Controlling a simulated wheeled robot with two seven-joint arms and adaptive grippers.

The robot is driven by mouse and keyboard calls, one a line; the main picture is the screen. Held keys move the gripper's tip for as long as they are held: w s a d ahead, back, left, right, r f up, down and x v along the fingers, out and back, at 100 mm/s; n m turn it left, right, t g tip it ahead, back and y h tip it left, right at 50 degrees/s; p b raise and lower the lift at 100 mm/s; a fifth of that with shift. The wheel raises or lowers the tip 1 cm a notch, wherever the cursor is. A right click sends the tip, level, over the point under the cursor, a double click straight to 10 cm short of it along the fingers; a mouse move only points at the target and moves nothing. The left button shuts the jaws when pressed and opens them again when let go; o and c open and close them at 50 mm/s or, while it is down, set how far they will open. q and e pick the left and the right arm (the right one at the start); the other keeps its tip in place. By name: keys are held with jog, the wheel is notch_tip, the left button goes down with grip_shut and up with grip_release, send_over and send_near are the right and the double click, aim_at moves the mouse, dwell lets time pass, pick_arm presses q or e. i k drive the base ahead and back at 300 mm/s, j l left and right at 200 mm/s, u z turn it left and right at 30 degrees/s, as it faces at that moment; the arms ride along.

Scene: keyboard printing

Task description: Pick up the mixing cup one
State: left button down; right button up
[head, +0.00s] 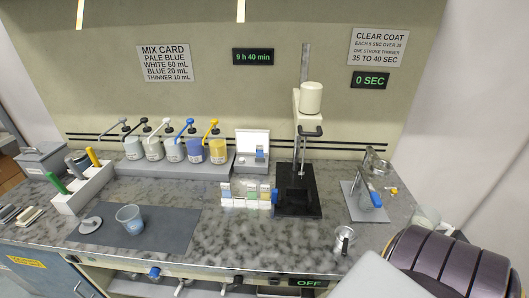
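A clear tapered cup (131,220) with bluish markings or contents low in it stands upright on the dark mat (165,238) at the left of the bench. It is the likeliest mixing cup one, though I cannot read any label on it. A second pale cup-like vessel (427,217) stands at the right end of the bench, partly hidden. Neither of my grippers can be made out in the head view, and nothing is touching the cup on the mat.
A round lidded disc (90,225) lies left of the cup. A row of paint cans (174,150) with pump handles stands behind. A black stand (297,190) is mid-bench. A small metal cup (344,239) is near the front edge. The mat around the cup is mostly clear.

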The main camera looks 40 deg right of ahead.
aim_at(130, 217)
jog(key=z, duration=1.25)
jog(key=u, duration=1.3)
jog(key=k+l+z, duration=0.2)
jog(key=k+l, duration=0.1)
jog(key=l, duration=0.05)
